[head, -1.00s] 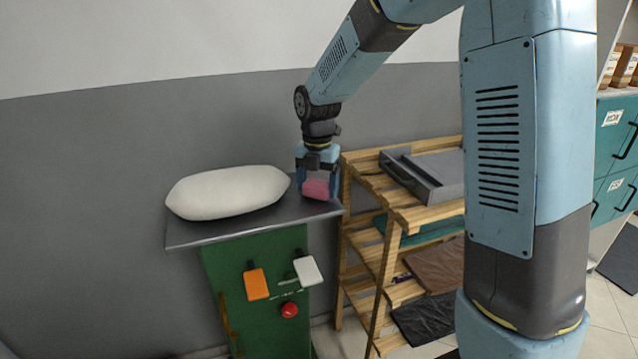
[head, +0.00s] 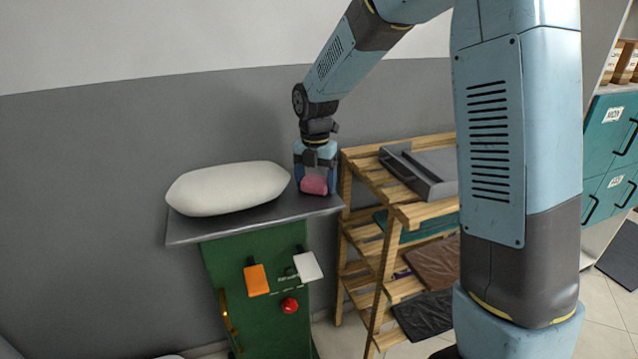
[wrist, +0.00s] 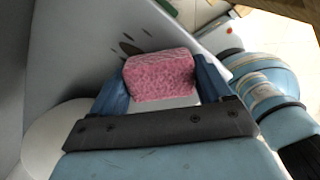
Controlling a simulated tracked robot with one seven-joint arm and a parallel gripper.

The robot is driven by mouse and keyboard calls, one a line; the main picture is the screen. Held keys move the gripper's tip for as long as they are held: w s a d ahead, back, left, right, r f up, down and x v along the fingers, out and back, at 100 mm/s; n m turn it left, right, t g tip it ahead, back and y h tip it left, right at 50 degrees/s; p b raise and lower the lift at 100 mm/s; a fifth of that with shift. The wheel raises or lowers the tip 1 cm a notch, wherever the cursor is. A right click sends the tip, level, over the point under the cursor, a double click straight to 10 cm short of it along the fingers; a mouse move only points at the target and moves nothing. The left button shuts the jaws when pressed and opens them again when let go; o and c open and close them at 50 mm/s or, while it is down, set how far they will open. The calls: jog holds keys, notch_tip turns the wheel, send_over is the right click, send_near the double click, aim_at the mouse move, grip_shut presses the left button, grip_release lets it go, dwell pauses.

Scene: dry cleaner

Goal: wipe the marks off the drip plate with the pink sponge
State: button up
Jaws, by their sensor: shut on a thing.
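My gripper (head: 315,176) is shut on the pink sponge (head: 313,186), at the right end of the grey plate (head: 262,221) that I take for the drip plate. In the wrist view the sponge (wrist: 160,76) is a speckled pink block between two blue fingers. Dark brown marks (wrist: 129,47) show on the grey surface (wrist: 85,45) just beyond the sponge. The sponge hides the part of the plate behind it. I cannot tell whether the sponge touches the plate.
A white padded form (head: 228,188) covers much of the plate, left of my gripper. The plate tops a green stand (head: 262,325) with orange and white pedals and a red button (head: 290,305). A wooden rack (head: 385,225) with a grey tray (head: 425,170) stands close on the right.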

jog(key=shift+w+a, duration=0.3)
jog(key=shift+w, duration=0.7)
jog(key=shift+w+a, duration=0.25)
jog(key=shift+w, duration=0.75)
jog(key=shift+w+a, duration=0.3)
jog(key=shift+w, duration=0.7)
jog(key=shift+s, duration=0.1)
jog(key=shift+s+d+f, duration=0.1)
jog(key=shift+s+d, duration=0.2)
jog(key=shift+s, duration=0.65)
jog(key=shift+s+d+f, duration=0.1)
jog(key=shift+s+d, duration=0.15)
jog(key=shift+s, duration=0.7)
jog(key=shift+s+d+r, duration=0.1)
jog(key=shift+s+d, duration=0.15)
jog(key=shift+s, duration=0.7)
jog(key=shift+s+d, duration=0.25)
jog(key=shift+s, duration=0.65)
jog(key=shift+w+r, duration=0.1)
jog(key=shift+r, duration=2.95)
jog(key=shift+r, duration=0.15)
